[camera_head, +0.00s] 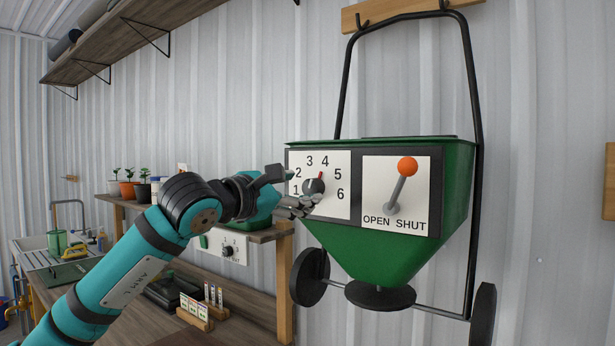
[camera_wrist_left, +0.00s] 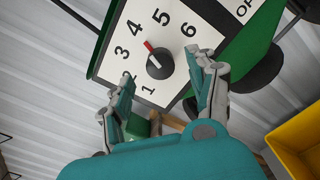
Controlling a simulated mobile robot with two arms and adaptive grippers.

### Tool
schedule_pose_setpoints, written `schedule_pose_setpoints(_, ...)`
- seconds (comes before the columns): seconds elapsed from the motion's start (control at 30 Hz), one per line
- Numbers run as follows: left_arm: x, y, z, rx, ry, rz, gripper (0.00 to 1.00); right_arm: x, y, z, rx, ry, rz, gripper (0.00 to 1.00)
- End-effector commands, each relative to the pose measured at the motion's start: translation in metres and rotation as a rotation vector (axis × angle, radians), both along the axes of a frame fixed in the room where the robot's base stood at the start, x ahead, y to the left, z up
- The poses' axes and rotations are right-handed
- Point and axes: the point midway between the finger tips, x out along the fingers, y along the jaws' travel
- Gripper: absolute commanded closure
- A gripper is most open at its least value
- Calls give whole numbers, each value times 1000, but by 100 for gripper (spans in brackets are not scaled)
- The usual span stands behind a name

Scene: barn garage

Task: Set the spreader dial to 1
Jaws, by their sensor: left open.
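The spreader (camera_head: 400,258) is a green hopper hung on the wall. Its white dial plate (camera_head: 339,208) has the numbers 1 to 6. The black dial (camera_head: 314,187) has a red pointer aimed at 4; the dial also shows in the left wrist view (camera_wrist_left: 160,67) with the pointer at 4. My left gripper (camera_head: 296,190) is in front of the plate's left side. It is open, and in the left wrist view its fingers (camera_wrist_left: 166,78) are spread to either side, with the dial visible between and beyond the tips. I cannot tell whether they touch the plate. My right gripper is not in view.
An orange-knobbed lever (camera_head: 407,167) leans right on the OPEN/SHUT plate beside the dial. A wooden shelf (camera_head: 273,234) with pots and another dial panel (camera_head: 234,249) are below and behind my left arm. A yellow bin (camera_wrist_left: 300,140) shows in the left wrist view.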

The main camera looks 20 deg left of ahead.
Motion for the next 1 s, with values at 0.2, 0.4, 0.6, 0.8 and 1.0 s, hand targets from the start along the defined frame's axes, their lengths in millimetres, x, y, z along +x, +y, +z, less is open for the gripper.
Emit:
schedule_pose_setpoints(0.2, 28, -10, 2, -2, 1, -1, 41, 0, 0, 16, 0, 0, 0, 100)
schedule_pose_setpoints(0.4, 35, -13, 0, 0, 1, -1, 41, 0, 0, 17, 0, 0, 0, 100)
schedule_pose_setpoints(0.6, 35, -13, -1, 0, 0, 0, 41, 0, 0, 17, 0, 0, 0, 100)
schedule_pose_setpoints(0.8, 35, -13, 0, 0, 0, 0, 66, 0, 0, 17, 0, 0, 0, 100)
schedule_pose_setpoints(1.0, 35, -13, -1, 0, 1, -1, 92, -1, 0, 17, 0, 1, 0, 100)
